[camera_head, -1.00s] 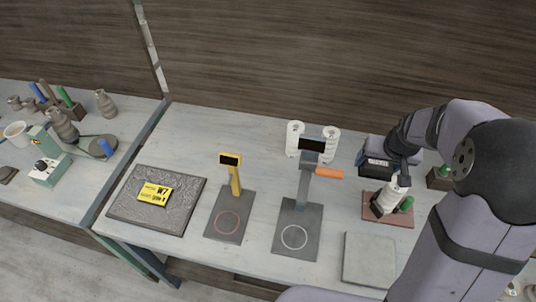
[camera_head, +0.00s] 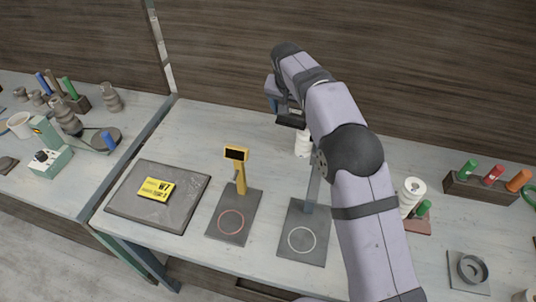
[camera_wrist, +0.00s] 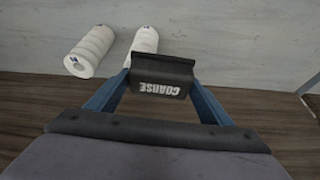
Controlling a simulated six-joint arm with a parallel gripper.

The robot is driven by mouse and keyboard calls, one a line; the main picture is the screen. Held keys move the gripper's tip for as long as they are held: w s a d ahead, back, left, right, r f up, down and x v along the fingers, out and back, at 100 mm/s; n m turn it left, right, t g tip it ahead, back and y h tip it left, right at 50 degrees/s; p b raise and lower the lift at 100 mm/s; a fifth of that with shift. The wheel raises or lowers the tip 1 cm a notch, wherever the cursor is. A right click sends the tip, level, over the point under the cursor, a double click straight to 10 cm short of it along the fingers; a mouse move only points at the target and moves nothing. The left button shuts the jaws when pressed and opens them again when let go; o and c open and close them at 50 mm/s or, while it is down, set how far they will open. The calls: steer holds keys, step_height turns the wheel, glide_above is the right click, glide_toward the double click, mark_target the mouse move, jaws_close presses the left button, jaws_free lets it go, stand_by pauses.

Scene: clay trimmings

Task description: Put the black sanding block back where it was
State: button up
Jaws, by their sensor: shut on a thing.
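The black sanding block (camera_wrist: 161,76), marked COARSE, is between the blue fingers of my gripper (camera_wrist: 158,92) in the wrist view. My gripper is shut on it. In the head view the block (camera_head: 291,121) is a small dark shape under my gripper (camera_head: 281,103), held above the back of the table, just left of a white ribbed roll (camera_head: 302,146). Two white rolls (camera_wrist: 90,51) show beyond the block in the wrist view, the right one partly hidden by it. My arm hides part of the table's middle. I cannot tell which spot the block came from.
A yellow post stand (camera_head: 235,210) and a grey stand (camera_head: 303,240), partly covered by my arm, stand mid-table. A rack (camera_head: 482,190) of coloured handles and a grey pad with a ring (camera_head: 454,255) are right.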

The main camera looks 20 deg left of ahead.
steer(key=a, duration=0.3)
steer(key=shift+s+a+f, duration=0.15)
steer(key=shift+a+f, duration=0.1)
steer(key=shift+f, duration=0.15)
steer(key=shift+n, duration=0.5)
steer(key=shift+a+f+p, duration=0.15)
steer(key=shift+a+f, duration=0.55)
steer(key=shift+f, duration=1.65)
steer(key=shift+a+f+p, duration=0.1)
steer(key=shift+a+f, duration=0.55)
steer(key=shift+f, duration=1.75)
steer(key=shift+a+f+p, duration=0.15)
steer(key=shift+a+f, duration=0.55)
steer(key=shift+f, duration=2.1)
steer(key=shift+f, duration=0.2)
steer(key=o, duration=1)
steer(key=shift+r, duration=0.3)
